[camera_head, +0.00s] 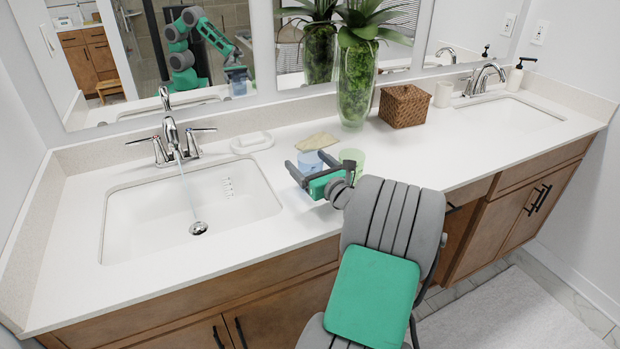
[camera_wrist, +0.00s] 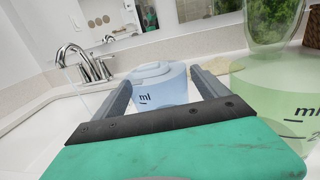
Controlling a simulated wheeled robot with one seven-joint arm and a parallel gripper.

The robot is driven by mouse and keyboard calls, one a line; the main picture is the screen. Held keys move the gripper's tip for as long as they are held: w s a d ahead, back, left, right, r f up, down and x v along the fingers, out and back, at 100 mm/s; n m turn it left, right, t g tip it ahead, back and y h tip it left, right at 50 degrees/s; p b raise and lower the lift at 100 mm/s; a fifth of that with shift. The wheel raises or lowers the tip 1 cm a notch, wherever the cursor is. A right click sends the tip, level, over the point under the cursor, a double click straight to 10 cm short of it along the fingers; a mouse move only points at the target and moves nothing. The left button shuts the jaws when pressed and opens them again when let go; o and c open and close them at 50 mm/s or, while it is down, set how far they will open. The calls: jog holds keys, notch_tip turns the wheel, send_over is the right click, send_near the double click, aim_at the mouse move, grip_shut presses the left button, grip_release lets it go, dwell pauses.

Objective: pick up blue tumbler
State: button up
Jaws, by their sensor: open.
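The blue tumbler (camera_head: 311,163) stands on the white counter, right of the left sink; it is translucent with dark "ml" markings. In the wrist view the blue tumbler (camera_wrist: 160,86) shows ahead, between the two fingers or just beyond their tips; I cannot tell which. My gripper (camera_head: 307,168) is open, low over the counter, with its fingers pointing at the tumbler; it also shows in the wrist view (camera_wrist: 158,85). The gripper partly hides the tumbler's lower part in both views.
A green translucent cup (camera_head: 352,160) stands close to the right of my gripper. A folded tan cloth (camera_head: 316,142) lies behind. A tall glass vase with a plant (camera_head: 356,85), a wicker box (camera_head: 404,106) and a soap dish (camera_head: 252,142) stand farther back. The left sink (camera_head: 150,225) has running water.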

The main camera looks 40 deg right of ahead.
jog(key=shift+w+d, duration=0.15)
jog(key=shift+w, duration=0.75)
jog(key=c, duration=1.5)
jog(key=shift+c, duration=0.3)
jog(key=shift+r, duration=0.2)
